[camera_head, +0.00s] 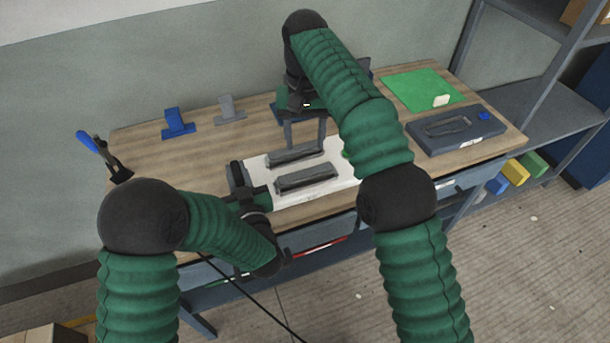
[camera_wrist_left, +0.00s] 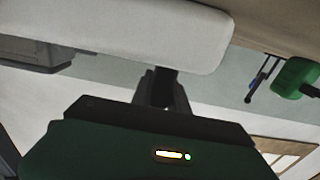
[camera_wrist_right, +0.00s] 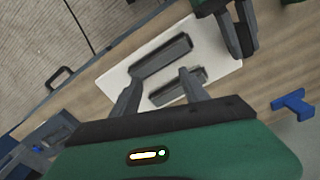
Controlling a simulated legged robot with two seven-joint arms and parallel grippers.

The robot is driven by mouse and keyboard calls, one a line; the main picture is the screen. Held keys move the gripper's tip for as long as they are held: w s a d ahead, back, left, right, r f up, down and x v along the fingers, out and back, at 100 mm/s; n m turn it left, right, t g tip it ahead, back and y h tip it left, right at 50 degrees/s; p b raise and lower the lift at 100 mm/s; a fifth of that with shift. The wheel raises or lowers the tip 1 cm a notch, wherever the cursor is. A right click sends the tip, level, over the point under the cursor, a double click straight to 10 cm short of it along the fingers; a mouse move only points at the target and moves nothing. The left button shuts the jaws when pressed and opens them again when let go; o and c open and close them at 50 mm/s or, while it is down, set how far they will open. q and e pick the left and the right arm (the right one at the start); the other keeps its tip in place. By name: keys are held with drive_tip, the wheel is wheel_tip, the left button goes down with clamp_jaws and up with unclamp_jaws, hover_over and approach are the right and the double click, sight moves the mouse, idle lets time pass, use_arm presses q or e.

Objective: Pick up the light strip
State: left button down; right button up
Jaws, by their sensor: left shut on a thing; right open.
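Two grey elongated moulds lie side by side on a white board (camera_head: 285,199) on the table. The rear mould (camera_head: 295,153) and the front mould (camera_head: 306,179) look alike in grey, and I cannot tell which is the light strip. My right gripper (camera_head: 306,143) is open over the rear mould, its fingers pointing down. In the right wrist view the rear mould (camera_wrist_right: 178,88) lies partly between the fingertips; contact is not clear. My left gripper (camera_head: 243,185) is shut on the board's left edge. The board (camera_wrist_left: 130,32) fills the top of the left wrist view.
A blue stand (camera_head: 177,124) and a grey stand (camera_head: 230,108) are at the back. A green mat (camera_head: 420,90) and a dark case (camera_head: 425,138) with a mould lie at the right. A blue-handled tool (camera_head: 90,143) is at the left. Shelving (camera_head: 530,95) stands beyond.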

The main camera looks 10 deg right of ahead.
sight(306, 172)
wheel_tip(306, 172, down, 11)
drive_tip(key=n, duration=2.1)
drive_tip(key=shift+d+r+n, duration=0.15)
drive_tip(key=shift+r+n, duration=0.05)
drive_tip(key=shift+n, duration=0.2)
clamp_jaws()
